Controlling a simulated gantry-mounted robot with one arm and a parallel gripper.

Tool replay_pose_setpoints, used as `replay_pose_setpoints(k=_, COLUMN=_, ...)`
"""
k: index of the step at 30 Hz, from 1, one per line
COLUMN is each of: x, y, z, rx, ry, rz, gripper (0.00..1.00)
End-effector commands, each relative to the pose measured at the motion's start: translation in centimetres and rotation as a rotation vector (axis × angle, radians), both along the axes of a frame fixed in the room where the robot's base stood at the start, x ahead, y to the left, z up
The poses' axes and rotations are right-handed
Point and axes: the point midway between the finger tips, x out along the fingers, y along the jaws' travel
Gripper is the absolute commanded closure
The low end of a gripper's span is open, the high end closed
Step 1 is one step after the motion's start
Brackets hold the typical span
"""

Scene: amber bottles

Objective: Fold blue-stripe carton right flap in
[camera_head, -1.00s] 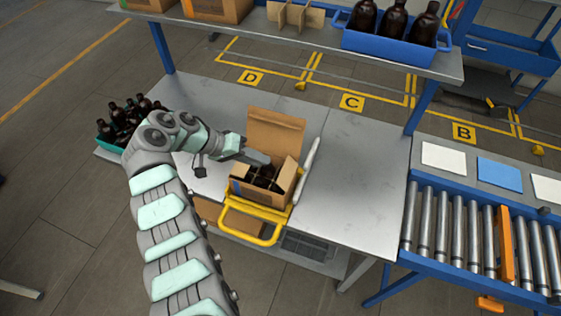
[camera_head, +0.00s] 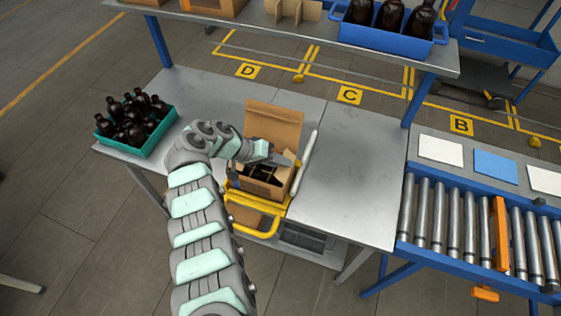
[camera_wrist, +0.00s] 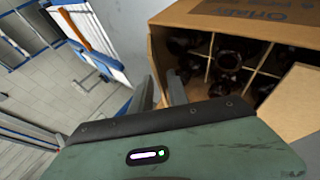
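The blue-stripe carton (camera_head: 262,188) stands on the grey bench, its tall back flap (camera_head: 275,125) upright and dark bottles between dividers inside. Its right side (camera_head: 297,180) is partly behind my gripper (camera_head: 285,160), which reaches over the carton from the left. In the wrist view my gripper (camera_wrist: 160,93) shows two fingers slightly apart, with a brown carton edge (camera_wrist: 156,62) between or just behind them; contact is unclear. A lettered flap (camera_wrist: 245,12) and another flap (camera_wrist: 290,110) also show there. Which of these is the right flap I cannot tell.
A yellow-handled frame (camera_head: 250,228) is at the carton's front. A white rod-like item (camera_head: 304,162) lies close on its right. A teal crate (camera_head: 152,147) of bottles is at the left. The bench (camera_head: 350,180) is clear at right, before the roller conveyor (camera_head: 465,225).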

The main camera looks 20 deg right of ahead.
Motion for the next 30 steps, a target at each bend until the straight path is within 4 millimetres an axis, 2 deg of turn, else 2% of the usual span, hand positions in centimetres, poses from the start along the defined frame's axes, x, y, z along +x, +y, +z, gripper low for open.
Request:
replay_pose_setpoints(k=1, x=0.01, y=0.01, z=0.0, rx=0.0, ry=0.0, rz=0.0, gripper=0.84)
replay_pose_setpoints(k=7, x=0.01, y=0.01, z=0.0, rx=0.0, ry=0.001, rz=0.001, gripper=1.0)
replay_pose_setpoints(k=30, x=0.01, y=0.02, z=0.01, rx=0.0, ry=0.001, rz=0.001, gripper=1.0)
